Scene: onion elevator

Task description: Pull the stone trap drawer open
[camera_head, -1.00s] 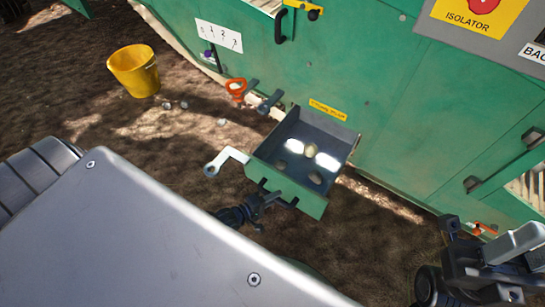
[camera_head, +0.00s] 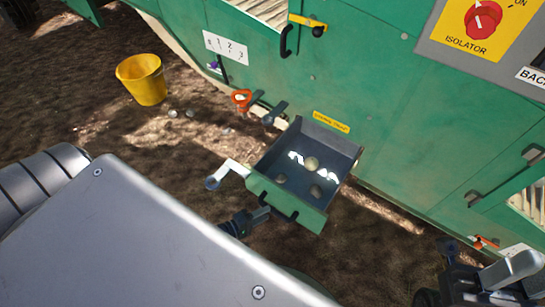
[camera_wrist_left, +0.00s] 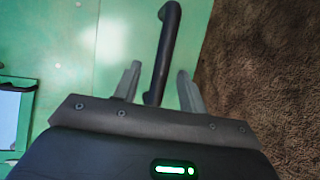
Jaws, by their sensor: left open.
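The stone trap drawer (camera_head: 287,203) is pulled out from the green machine, under a yellow label. Its dark tray holds several pale stones (camera_head: 312,164). The drawer's black handle (camera_head: 278,206) is on its green front. My left gripper (camera_head: 262,213) is open, close to the handle's left part. In the left wrist view, the black handle (camera_wrist_left: 167,50) runs between the open fingers of the left gripper (camera_wrist_left: 158,80), and neither finger clearly touches it. My right gripper (camera_head: 505,272) is at the lower right, away from the drawer; its finger opening is unclear.
A yellow bucket (camera_head: 142,80) stands on the brown ground at the upper left, with small stones near it. An orange ring (camera_head: 241,98) and a grey lever (camera_head: 274,112) are on the machine. The ground before the drawer is clear.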

